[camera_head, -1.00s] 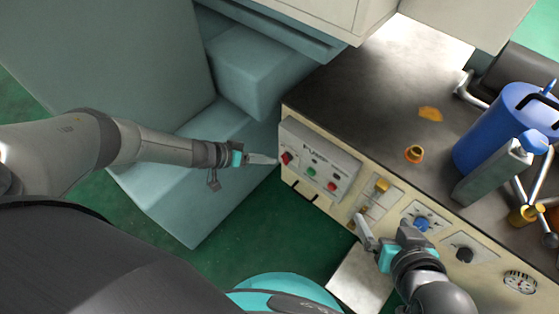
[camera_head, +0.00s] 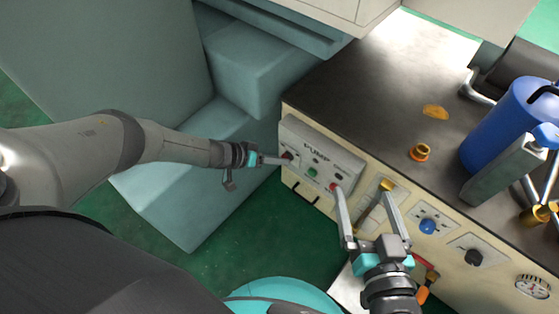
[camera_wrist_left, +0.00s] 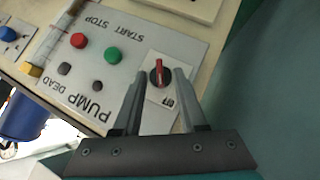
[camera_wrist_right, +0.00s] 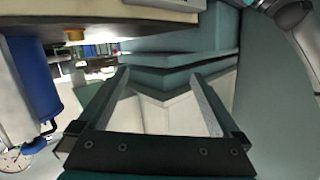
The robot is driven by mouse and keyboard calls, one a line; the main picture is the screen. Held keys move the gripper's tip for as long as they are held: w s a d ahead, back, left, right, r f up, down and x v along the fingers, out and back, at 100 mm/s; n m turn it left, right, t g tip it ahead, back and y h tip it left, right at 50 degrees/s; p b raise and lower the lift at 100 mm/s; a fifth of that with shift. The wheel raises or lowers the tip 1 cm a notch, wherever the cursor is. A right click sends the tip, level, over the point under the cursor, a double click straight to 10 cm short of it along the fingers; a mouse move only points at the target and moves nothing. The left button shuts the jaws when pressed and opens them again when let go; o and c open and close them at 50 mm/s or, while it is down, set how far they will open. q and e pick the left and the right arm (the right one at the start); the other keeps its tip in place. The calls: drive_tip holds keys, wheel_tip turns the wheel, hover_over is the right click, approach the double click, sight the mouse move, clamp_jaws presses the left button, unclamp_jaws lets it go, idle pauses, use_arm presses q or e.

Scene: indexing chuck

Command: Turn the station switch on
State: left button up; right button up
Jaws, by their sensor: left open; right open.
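The station switch, a red bar knob on a dark round base (camera_wrist_left: 160,74), sits on a white plate at the end of the PUMP panel (camera_wrist_left: 110,60). In the head view the switch (camera_head: 287,155) is partly covered by my left fingertips. My left gripper (camera_wrist_left: 159,82) is open, with one finger on each side of the knob in the left wrist view. I cannot tell whether the fingers touch it.
The panel also carries a green button (camera_wrist_left: 113,55) and a red button (camera_wrist_left: 79,40). A blue knob (camera_head: 428,226), a black knob (camera_head: 473,257) and a gauge (camera_head: 532,287) lie to the right. A blue canister (camera_head: 505,130) stands on the bench. A teal machine body (camera_head: 200,205) is on the left.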

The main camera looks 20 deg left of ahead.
use_arm(q)
drive_tip(key=shift+b+x, duration=0.4)
drive_tip(key=shift+x, duration=0.4)
use_arm(e)
drive_tip(key=shift+s+a+r+m+t, duration=0.2)
drive_tip(key=shift+s+r+t, duration=0.1)
drive_tip(key=shift+t, duration=0.2)
drive_tip(key=shift+s+a+r+m+t, duration=0.15)
drive_tip(key=shift+a+r+t, duration=0.1)
drive_tip(key=shift+t, duration=0.25)
use_arm(q)
clamp_jaws()
